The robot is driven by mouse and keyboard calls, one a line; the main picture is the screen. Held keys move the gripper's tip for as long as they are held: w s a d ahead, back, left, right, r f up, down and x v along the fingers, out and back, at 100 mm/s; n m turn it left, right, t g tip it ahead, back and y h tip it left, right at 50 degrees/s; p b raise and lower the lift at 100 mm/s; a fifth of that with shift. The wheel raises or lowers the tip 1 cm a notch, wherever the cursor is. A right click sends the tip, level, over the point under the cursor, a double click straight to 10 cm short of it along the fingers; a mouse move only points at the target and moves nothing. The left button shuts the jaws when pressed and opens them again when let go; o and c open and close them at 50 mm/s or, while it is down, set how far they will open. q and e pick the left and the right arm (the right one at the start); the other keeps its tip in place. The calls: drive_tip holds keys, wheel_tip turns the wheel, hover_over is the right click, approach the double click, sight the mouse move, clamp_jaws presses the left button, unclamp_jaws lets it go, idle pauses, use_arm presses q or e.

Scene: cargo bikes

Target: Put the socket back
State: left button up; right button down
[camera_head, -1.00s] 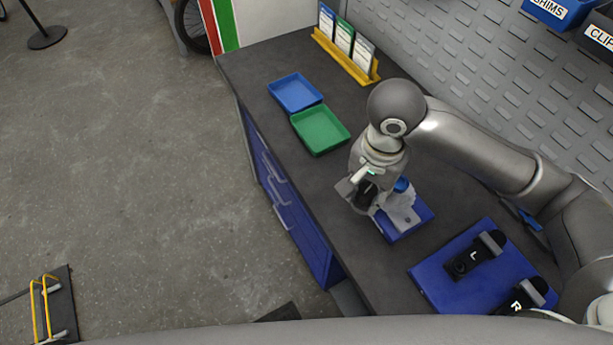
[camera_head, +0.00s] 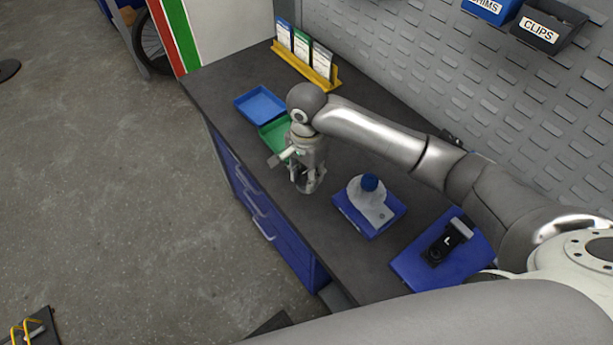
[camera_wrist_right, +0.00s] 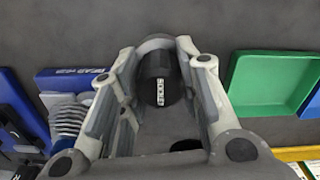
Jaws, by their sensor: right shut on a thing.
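In the right wrist view, my right gripper (camera_wrist_right: 163,66) is shut on a black cylindrical socket (camera_wrist_right: 160,88) with a small white label. The socket is held between the two fingers, apart from the stand at left. In the head view the arm and fingers mostly hide the socket. My left gripper is not in view.
A blue tray (camera_head: 260,104) and a yellow card rack (camera_head: 306,66) stand at the far end. A blue mat (camera_head: 413,266) with a black part marked L (camera_head: 447,243) lies at the near right. Bins hang on the pegboard. Bare bench lies between the gripper and stand.

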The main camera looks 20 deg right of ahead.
sight(306, 179)
drive_tip(key=shift+w+d+f, duration=0.15)
drive_tip(key=shift+w+f, duration=0.4)
drive_tip(key=shift+f, duration=0.1)
drive_tip(key=shift+w+d+f, duration=0.15)
drive_tip(key=shift+w+f, duration=0.4)
drive_tip(key=shift+f, duration=0.05)
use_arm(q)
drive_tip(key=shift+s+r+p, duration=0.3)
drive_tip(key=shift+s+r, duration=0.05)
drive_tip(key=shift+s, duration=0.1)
use_arm(e)
drive_tip(key=shift+f, duration=1.65)
drive_tip(key=c, duration=1.1)
unclamp_jaws()
drive_tip(key=shift+f, duration=0.15)
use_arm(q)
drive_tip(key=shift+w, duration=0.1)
use_arm(e)
drive_tip(key=shift+o, duration=0.2)
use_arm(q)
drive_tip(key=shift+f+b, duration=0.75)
use_arm(e)
wheel_tip(306, 179, up, 12)
drive_tip(key=shift+r, duration=0.2)
